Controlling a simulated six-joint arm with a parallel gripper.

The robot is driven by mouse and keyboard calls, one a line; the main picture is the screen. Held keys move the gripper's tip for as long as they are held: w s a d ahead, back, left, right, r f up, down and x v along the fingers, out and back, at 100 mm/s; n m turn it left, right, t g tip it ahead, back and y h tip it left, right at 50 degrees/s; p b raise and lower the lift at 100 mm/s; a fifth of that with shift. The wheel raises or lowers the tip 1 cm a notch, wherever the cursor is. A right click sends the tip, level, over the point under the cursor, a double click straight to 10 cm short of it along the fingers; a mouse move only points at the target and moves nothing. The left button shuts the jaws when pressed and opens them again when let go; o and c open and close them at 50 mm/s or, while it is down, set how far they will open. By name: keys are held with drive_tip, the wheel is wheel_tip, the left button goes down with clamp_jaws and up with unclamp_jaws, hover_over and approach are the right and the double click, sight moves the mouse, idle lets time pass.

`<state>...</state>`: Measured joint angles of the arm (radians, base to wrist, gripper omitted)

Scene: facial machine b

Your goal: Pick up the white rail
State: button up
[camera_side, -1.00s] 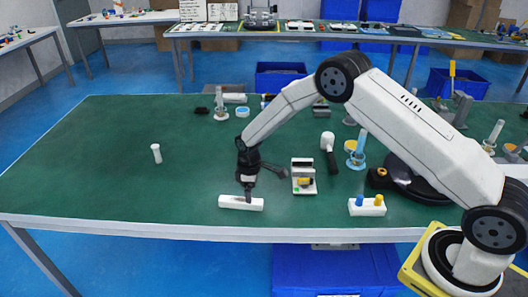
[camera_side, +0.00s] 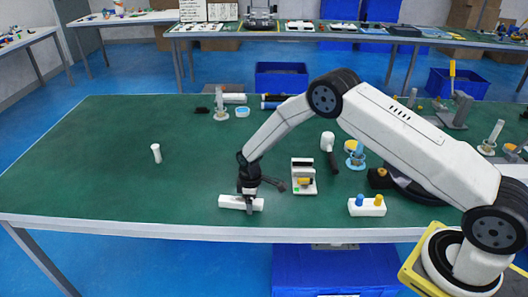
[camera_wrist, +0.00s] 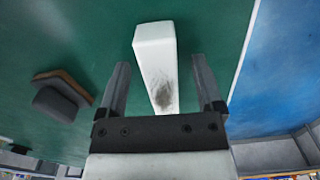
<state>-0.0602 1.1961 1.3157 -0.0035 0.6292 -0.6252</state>
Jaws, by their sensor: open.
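The white rail (camera_side: 232,202) lies on the green table near its front edge. My gripper (camera_side: 249,204) is lowered at the rail's right part in the side view. In the wrist view the rail (camera_wrist: 155,60) runs between the two fingers of my gripper (camera_wrist: 162,80), with a visible gap on each side. The jaws are open and the fingers appear to straddle the rail. A dark smudge, perhaps a shadow, shows on the rail's face. The rail's near end is hidden behind the gripper body in the wrist view.
A white fixture with a yellow part (camera_side: 304,178) stands just right of my gripper. A white block with blue and yellow pegs (camera_side: 367,207) is further right.

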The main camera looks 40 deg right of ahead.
clamp_jaws()
drive_tip(key=shift+r, duration=1.6)
drive_tip(key=s+r, duration=0.9)
drive_tip(key=s, duration=0.5)
drive_tip(key=shift+d+r, duration=0.35)
drive_tip(key=shift+r, duration=0.05)
